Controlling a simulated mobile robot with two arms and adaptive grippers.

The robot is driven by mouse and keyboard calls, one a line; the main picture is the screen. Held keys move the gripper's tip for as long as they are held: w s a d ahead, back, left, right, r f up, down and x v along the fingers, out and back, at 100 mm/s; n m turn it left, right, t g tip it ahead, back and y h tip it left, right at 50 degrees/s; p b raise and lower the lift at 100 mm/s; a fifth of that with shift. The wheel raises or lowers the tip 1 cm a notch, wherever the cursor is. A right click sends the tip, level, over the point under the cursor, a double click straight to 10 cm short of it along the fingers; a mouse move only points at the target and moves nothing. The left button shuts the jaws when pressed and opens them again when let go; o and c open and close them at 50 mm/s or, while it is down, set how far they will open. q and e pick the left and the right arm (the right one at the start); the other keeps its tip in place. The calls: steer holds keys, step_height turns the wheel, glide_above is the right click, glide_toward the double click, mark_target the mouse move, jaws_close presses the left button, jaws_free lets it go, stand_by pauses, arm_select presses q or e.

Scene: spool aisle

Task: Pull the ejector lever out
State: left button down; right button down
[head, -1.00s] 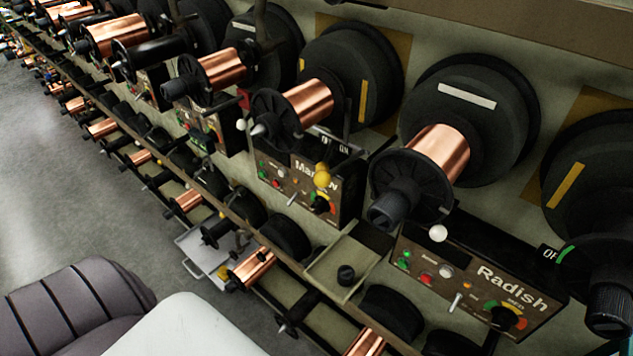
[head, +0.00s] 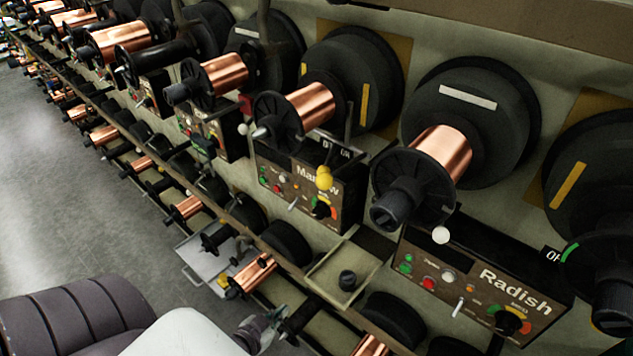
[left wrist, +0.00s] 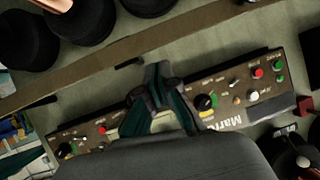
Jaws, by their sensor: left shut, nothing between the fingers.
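Several levers with ball knobs show in the head view: a yellow-knobbed lever (head: 323,178) at the Marrow panel (head: 300,190), a white-knobbed lever (head: 441,235) above the Radish panel (head: 485,290), and another white knob (head: 243,129) further left. I cannot tell which is the ejector lever. My left gripper (head: 270,322) shows at the bottom of the head view, below and in front of the panels, apart from the levers. In the left wrist view its fingers (left wrist: 156,80) are together and hold nothing; the Marrow panel (left wrist: 235,100) lies beyond them. My right gripper is out of view.
Copper spools (head: 438,152) on black hubs stick out in a row above the panels. A small open tray (head: 318,280) with a black knob juts out between the panels. More spools sit on the lower row. Grey floor (head: 90,215) is clear at left.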

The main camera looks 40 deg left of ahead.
arm_select(q)
steer(key=w+r+m+t, duration=0.1)
steer(key=w+r+t, duration=0.15)
steer(key=r, duration=0.85)
steer(key=w+r+t, duration=0.1)
steer(key=r+t, duration=0.2)
steer(key=r, duration=0.8)
steer(key=s+d+r+m+t+h, duration=0.1)
steer(key=s+d+r+t+h, duration=0.1)
steer(key=r, duration=0.7)
steer(key=s+d+r+m+t+h, duration=0.1)
steer(key=s+d+r+t, duration=0.1)
steer(key=r, duration=0.8)
steer(key=shift+s+d+r+h+b, duration=0.25)
steer(key=shift+d+r+h+b, duration=0.1)
steer(key=shift+h+b, duration=0.1)
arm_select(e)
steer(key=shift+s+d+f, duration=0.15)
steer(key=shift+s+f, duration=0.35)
